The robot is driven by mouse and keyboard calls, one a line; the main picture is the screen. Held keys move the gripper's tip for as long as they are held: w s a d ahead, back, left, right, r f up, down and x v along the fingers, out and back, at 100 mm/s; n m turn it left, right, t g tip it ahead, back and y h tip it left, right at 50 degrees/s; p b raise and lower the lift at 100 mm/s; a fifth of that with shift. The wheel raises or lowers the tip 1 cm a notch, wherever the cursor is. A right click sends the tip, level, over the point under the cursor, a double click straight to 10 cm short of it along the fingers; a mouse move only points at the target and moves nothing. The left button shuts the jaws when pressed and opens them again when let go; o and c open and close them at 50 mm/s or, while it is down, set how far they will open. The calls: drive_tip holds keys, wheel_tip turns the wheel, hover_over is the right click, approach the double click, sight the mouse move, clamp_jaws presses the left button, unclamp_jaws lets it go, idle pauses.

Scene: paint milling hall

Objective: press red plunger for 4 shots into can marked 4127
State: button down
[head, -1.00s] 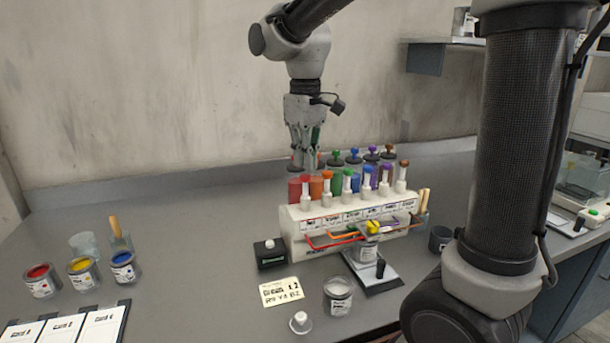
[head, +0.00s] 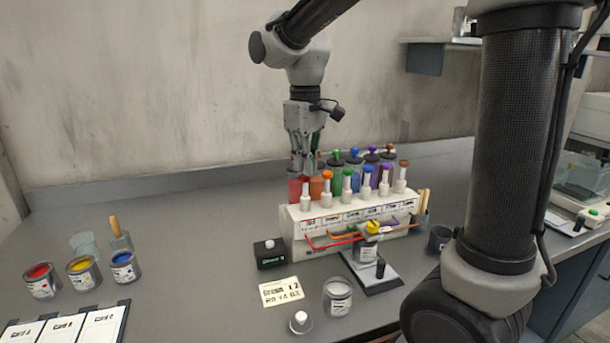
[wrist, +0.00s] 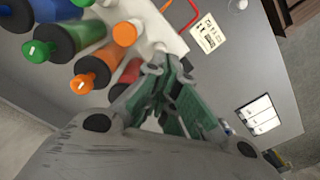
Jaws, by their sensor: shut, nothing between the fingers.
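The white dispenser (head: 350,218) stands on the bench with a row of coloured canisters and plungers. The red canister (head: 294,190) is at its left end; its plunger top is mostly hidden by my gripper. My gripper (head: 306,174) points down, shut and empty, right over the red canister; I cannot tell whether it touches the plunger. In the wrist view, the shut fingers (wrist: 168,70) cover part of the red canister (wrist: 127,75). A can (head: 366,254) stands under the nozzles on a small scale; its label is too small to read.
An open can (head: 337,296) and a white-knobbed piece (head: 300,322) stand in front. A note card (head: 281,292) and a black box (head: 270,253) lie left of the scale. Red, yellow and blue paint cans (head: 82,276) stand at left. The bench between is clear.

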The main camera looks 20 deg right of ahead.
drive_tip(key=shift+f, duration=1.25)
drive_tip(key=shift+r, duration=2)
drive_tip(key=shift+r, duration=0.1)
drive_tip(key=shift+r, duration=2.4)
